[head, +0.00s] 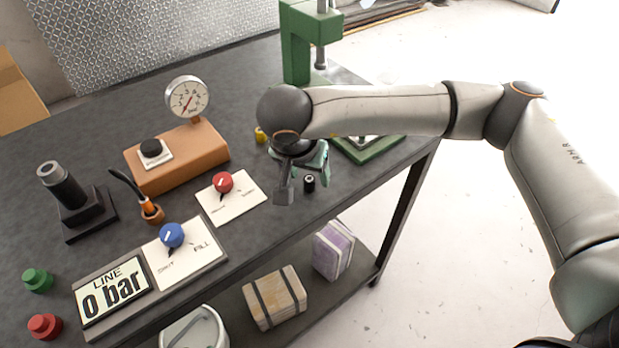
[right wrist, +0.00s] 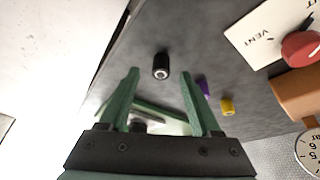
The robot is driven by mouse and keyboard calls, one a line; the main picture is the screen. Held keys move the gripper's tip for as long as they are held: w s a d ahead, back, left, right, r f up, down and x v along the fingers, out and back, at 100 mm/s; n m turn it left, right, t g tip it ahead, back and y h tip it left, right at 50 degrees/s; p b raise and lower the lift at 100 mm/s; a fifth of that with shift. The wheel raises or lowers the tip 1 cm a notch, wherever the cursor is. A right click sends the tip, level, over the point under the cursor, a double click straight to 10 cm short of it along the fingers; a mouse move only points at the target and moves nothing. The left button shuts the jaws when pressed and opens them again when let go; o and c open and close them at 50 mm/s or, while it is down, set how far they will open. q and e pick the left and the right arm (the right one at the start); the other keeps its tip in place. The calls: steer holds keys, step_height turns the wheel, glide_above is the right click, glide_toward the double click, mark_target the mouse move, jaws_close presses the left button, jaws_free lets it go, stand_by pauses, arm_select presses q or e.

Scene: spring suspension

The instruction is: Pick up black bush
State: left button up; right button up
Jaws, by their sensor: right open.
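The black bush (head: 310,183) is a small black cylinder with a pale ring around a dark hole on top. It stands upright on the dark bench near its front edge. In the right wrist view the bush (right wrist: 161,67) shows just past the fingertips, roughly midway between them. My right gripper (head: 316,164) is open and empty, close to the bush and apparently above it. Its two green fingers (right wrist: 160,78) are spread apart in the right wrist view. My left gripper is not in view.
A purple bush (right wrist: 204,88) and a yellow bush (right wrist: 228,106) stand nearby. A green press (head: 297,45) stands behind my right arm. The vent panel with a red knob (head: 222,182) and a gauge on a brown block (head: 178,160) lie to the left.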

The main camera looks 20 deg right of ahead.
steer(key=shift+w+d+f, duration=0.1)
steer(key=shift+w+f, duration=0.15)
steer(key=shift+f, duration=0.45)
steer(key=shift+c, duration=0.3)
jaws_close()
